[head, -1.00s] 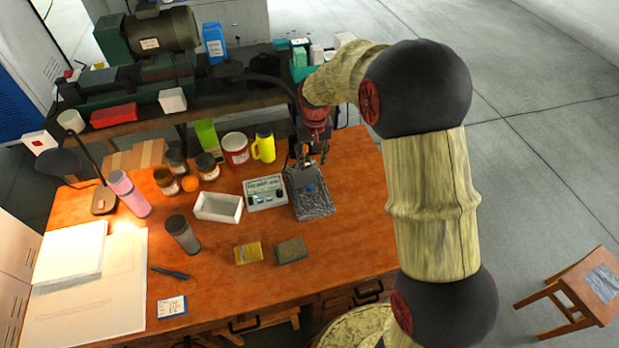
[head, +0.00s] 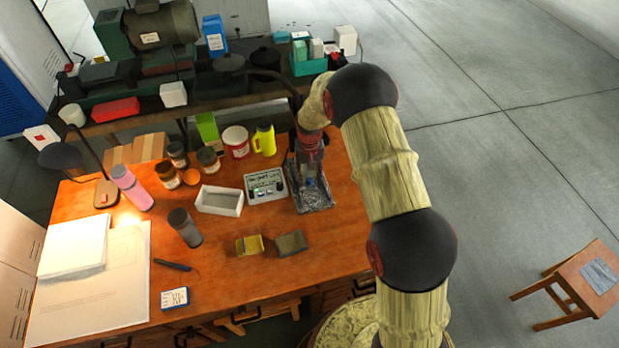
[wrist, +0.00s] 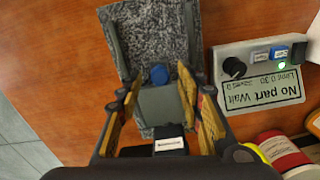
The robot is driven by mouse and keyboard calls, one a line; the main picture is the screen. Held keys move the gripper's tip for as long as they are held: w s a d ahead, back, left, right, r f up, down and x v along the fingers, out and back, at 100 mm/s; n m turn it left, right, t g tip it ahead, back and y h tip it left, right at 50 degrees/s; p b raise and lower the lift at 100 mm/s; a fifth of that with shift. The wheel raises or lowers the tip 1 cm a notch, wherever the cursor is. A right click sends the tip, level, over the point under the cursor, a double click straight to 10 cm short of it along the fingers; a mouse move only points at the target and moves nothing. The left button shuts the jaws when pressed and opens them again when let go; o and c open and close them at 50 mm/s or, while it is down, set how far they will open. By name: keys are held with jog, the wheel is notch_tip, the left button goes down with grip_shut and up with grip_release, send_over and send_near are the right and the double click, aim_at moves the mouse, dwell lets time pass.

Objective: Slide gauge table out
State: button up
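The gauge (head: 318,202) is a grey, speckled stone base with side rails, lying on the orange-brown desk. In the wrist view its stone base (wrist: 160,35) has a plain grey plate, apparently the gauge table (wrist: 165,103), between the rails. A round blue knob (wrist: 158,74) stands at that plate's far edge. My gripper (wrist: 159,80) is open, with one finger on each side of the plate and the tips near the knob. I cannot tell whether they touch it. In the head view my gripper (head: 309,180) is low over the gauge and hides part of it.
A gauge readout (head: 265,186) stands close left of the gauge; its screen (wrist: 262,92) reads "No part Wait". A white tray (head: 219,201), yellow jug (head: 264,140) and red-white tin (head: 236,142) stand nearby.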

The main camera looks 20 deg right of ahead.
jog(key=shift+f, duration=0.35)
jog(key=shift+c, duration=0.3)
grip_shut()
dwell(0.5)
